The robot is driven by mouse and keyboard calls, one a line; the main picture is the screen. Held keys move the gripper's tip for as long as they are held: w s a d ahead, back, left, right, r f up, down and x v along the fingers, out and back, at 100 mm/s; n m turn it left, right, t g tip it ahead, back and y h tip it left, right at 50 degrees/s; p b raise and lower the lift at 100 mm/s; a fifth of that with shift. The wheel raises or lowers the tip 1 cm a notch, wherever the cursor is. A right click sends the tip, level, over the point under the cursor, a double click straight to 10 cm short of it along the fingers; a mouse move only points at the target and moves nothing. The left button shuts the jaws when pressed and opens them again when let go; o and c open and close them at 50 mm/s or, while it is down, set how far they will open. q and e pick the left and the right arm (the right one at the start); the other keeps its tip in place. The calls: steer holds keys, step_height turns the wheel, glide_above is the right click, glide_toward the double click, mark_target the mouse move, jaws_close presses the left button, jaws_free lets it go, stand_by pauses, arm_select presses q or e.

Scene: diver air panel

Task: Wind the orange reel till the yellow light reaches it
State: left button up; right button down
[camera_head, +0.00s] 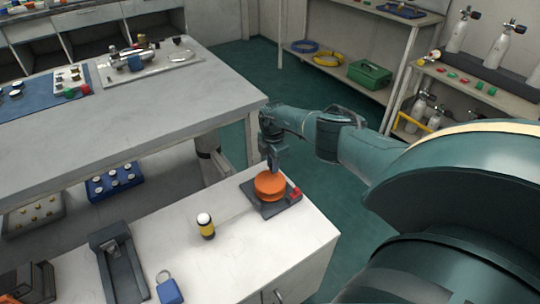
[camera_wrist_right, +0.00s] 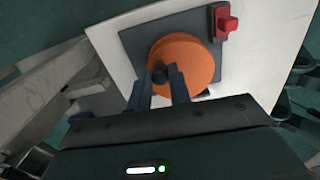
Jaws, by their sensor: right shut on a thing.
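The orange reel (camera_head: 270,185) sits on a dark square base plate (camera_head: 283,206) near the far right corner of the white counter. It fills the middle of the right wrist view (camera_wrist_right: 190,62). A dark knob (camera_wrist_right: 160,73) stands on the reel off its centre. My right gripper (camera_head: 273,168) reaches down from above, its fingers shut on the knob. The yellow light (camera_head: 206,228), a yellow and black cylinder with a white domed top, stands upright on the counter, left of the reel and apart from it. A faint line runs between them. My left gripper is not in view.
A red block (camera_head: 295,193) is on the base plate's right corner. A dark grey holder (camera_head: 118,262) and a blue tag (camera_head: 168,289) lie on the counter's left. A grey workbench (camera_head: 120,115) with fittings stands behind. The counter between light and reel is clear.

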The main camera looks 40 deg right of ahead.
steer(key=shift+s+d+r+m+p, duration=0.1)
steer(key=shift+s+d+m+p, duration=0.15)
steer(key=shift+m+p, duration=0.4)
steer(key=shift+m, duration=0.45)
steer(key=shift+s, duration=0.1)
steer(key=c, duration=1.6)
jaws_free()
steer(key=o, duration=0.3)
